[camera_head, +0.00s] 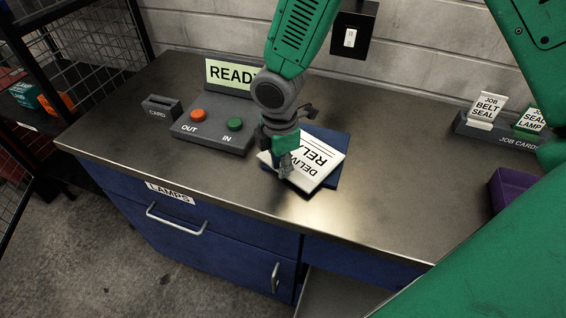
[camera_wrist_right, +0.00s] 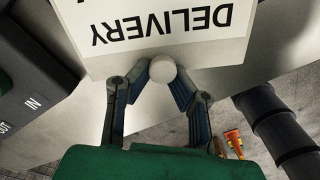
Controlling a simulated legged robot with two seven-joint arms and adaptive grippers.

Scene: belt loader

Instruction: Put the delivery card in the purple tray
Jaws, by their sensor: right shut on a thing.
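The delivery card (camera_head: 318,162) is a white plate with black lettering, over a dark blue pad (camera_head: 333,142) on the metal worktop. I cannot tell whether the card touches the pad. My right gripper (camera_head: 284,170) is at the card's left edge, pointing down. In the right wrist view, the gripper (camera_wrist_right: 160,82) is shut on the card's pale round knob (camera_wrist_right: 163,68), and the card (camera_wrist_right: 165,40) extends beyond the fingers. The purple tray (camera_head: 500,188) is at the right, partly hidden behind a green link. My left gripper is not in view.
A button box (camera_head: 214,132) with orange and green buttons stands left, by a READY sign (camera_head: 228,74) and a card slot (camera_head: 161,108). A job card rack (camera_head: 492,133) stands back right. The worktop (camera_head: 400,170) is clear between pad and tray.

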